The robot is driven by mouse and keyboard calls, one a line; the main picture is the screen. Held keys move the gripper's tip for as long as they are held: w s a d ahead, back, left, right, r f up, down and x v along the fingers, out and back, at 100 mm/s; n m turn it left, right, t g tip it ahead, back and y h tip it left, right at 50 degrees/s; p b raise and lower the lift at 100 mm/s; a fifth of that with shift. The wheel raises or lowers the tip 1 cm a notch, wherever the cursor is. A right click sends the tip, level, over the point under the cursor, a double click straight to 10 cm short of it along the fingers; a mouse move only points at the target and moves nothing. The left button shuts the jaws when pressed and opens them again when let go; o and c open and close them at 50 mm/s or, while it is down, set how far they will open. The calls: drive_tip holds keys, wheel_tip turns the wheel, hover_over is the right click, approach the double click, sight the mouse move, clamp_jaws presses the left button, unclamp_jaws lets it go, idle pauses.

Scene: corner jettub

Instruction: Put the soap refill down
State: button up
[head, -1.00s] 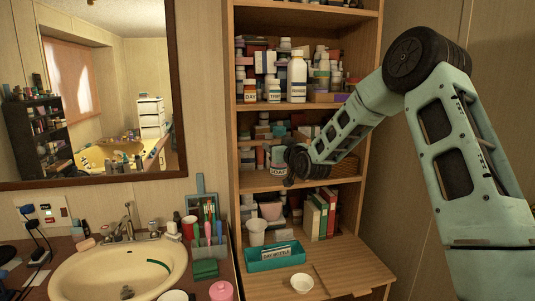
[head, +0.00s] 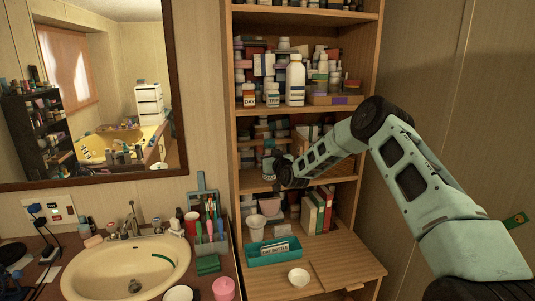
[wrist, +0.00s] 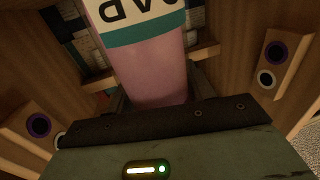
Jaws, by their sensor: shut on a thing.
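The soap refill (head: 268,166) is a bottle with a pale label, seen small at the middle shelf in the head view. In the wrist view the soap refill (wrist: 150,75) is pink with a teal band and a white label, filling the upper middle. My gripper (head: 279,171) is shut on it, at the front of the middle shelf bay (head: 260,186). My gripper hides part of the bottle in the head view. I cannot tell whether the bottle's base touches the shelf board.
Bottles fill the shelf above. Below are books (head: 316,211), a white cup (head: 256,228), a teal tray (head: 250,260) and a white bowl (head: 299,277). The ledge's right part is clear.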

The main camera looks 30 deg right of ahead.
drive_tip(key=shift+w+p, duration=0.15)
drive_tip(key=shift+p, duration=0.25)
drive_tip(key=shift+d+f, duration=0.1)
drive_tip(key=shift+f, duration=0.25)
drive_tip(key=shift+f, duration=0.2)
drive_tip(key=o, duration=1.2)
drive_tip(key=shift+r, duration=0.1)
